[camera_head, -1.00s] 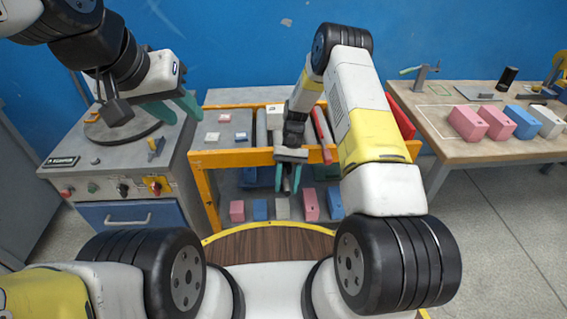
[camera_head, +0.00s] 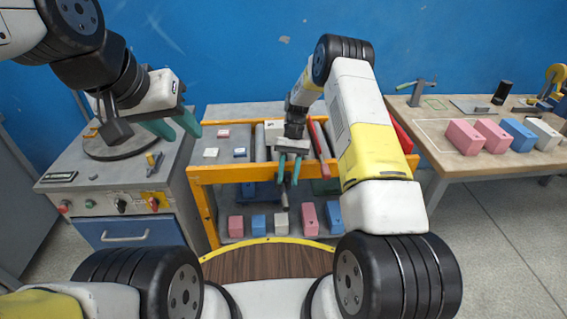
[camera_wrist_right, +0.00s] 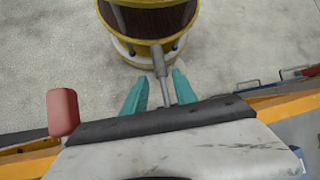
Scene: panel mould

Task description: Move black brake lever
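A lever with a grey rod and a thicker grey grip (camera_wrist_right: 160,62) sticks out from the black edge of a grey panel in the right wrist view; it looks grey rather than black there. My right gripper (camera_head: 289,170) is at the front orange rail of the cart. In the right wrist view its teal fingers (camera_wrist_right: 158,92) stand apart, one on each side of the lever rod, with the right finger closer to it. I cannot tell if that finger touches. My left gripper (camera_head: 174,127) is open and empty above the grey machine at the left.
The orange-framed cart (camera_head: 232,175) carries rollers and red bars (camera_head: 320,145), with several coloured blocks on its lower shelf. A red end piece (camera_wrist_right: 62,112) is left of the fingers. A wooden table (camera_head: 445,150) with blocks stands at the right.

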